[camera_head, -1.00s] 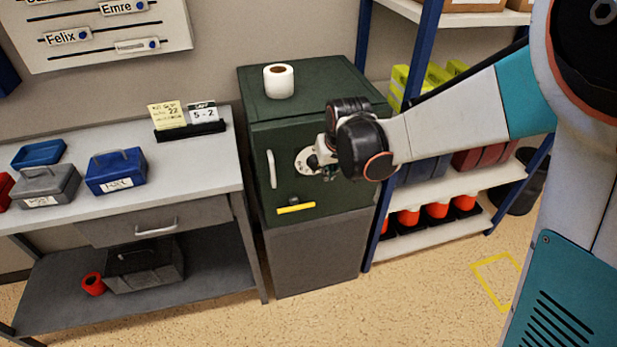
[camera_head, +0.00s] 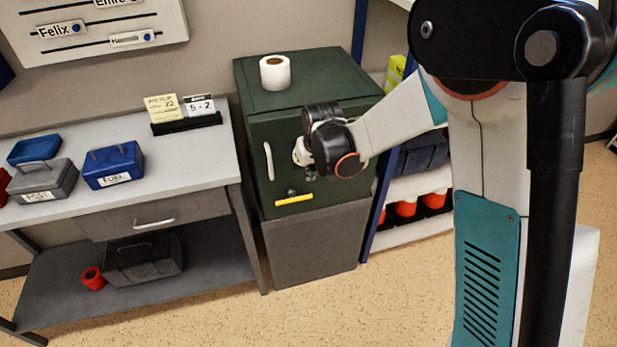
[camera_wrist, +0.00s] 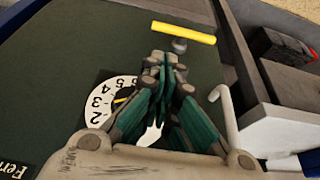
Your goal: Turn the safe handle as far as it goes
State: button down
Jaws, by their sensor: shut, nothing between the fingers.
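The dark green safe (camera_head: 262,135) stands on a grey base. Its yellow handle bar (camera_head: 294,200) sits low on the door on a dark round hub (camera_head: 291,191); it lies nearly level, slightly tilted. In the wrist view the yellow bar (camera_wrist: 184,32) and its hub (camera_wrist: 179,45) are beyond the fingertips. My gripper (camera_wrist: 165,72) is shut and empty in front of the door, between the numbered white dial (camera_wrist: 103,103) and the yellow bar. The fingers hide part of the dial. In the head view my wrist hides most of the gripper. I cannot tell whether the fingertips touch anything.
A pale vertical door pull (camera_head: 268,161) is left of the dial; it also shows in the wrist view (camera_wrist: 226,115). A white roll (camera_head: 275,73) stands on the safe. A workbench (camera_head: 200,150) stands left and shelving (camera_head: 410,188) right. The floor in front is clear.

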jog(key=b+x, duration=0.1)
jog(key=x, duration=0.3)
jog(key=b+x, duration=0.2)
jog(key=x, duration=0.2)
jog(key=b+x, duration=0.1)
jog(key=x, duration=0.3)
jog(key=shift+s+f+b, duration=0.15)
jog(key=shift+f+b, duration=0.2)
jog(key=shift+f, duration=0.1)
jog(key=shift+d, duration=0.1)
